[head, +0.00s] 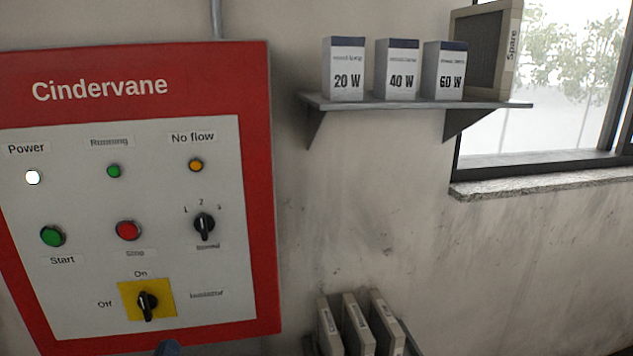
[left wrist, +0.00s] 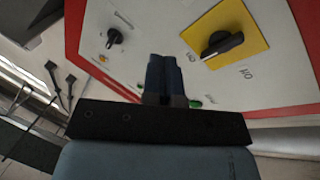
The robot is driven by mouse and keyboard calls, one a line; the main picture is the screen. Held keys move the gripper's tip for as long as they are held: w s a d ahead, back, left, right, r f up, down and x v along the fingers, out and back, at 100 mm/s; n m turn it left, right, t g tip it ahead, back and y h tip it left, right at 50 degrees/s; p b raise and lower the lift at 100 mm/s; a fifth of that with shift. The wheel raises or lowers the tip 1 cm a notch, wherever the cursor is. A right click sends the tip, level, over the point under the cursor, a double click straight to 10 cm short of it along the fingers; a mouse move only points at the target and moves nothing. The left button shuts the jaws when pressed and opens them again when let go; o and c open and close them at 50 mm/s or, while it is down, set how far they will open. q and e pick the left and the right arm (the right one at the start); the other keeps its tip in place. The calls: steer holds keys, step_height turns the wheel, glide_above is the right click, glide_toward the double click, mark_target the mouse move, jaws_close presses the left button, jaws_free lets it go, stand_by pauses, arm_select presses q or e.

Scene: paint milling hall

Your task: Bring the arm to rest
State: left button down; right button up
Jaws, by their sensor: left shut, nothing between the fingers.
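My left gripper (head: 168,348) shows only as a small blue-grey tip at the bottom edge of the head view, just below the yellow isolator plate (head: 168,288). In the left wrist view its two fingers (left wrist: 164,75) are together with nothing between them, in front of the control panel (left wrist: 160,20). The black isolator knob (head: 147,305) stands roughly upright on its plate; it also shows in the left wrist view (left wrist: 222,46), to the right of the fingers and apart from them. My right gripper is in neither view.
The red-framed Cindervane panel (head: 258,200) fills the left of the head view; its Power lamp (head: 33,177) glows white. A wall shelf (head: 400,104) holds several boxes and a framed panel marked Spare (head: 485,50). Slim upright units (head: 357,325) stand low at the centre. Bare wall lies between.

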arm_select(q)
steer(key=s+d+f+m+g+h, duration=0.1)
steer(key=s+d+f+m+g, duration=0.3)
steer(key=s+f, duration=0.7)
steer(key=s+d+f+m+g+h+p, duration=0.1)
steer(key=s+d+f+m+g, duration=0.3)
steer(key=s+f, duration=0.7)
steer(key=shift+d+f+g+h+p, duration=0.15)
steer(key=shift+f+g+h+p, duration=0.2)
steer(key=shift+f+g, duration=0.65)
steer(key=shift+w+r, duration=0.1)
steer(key=shift+r, duration=0.1)
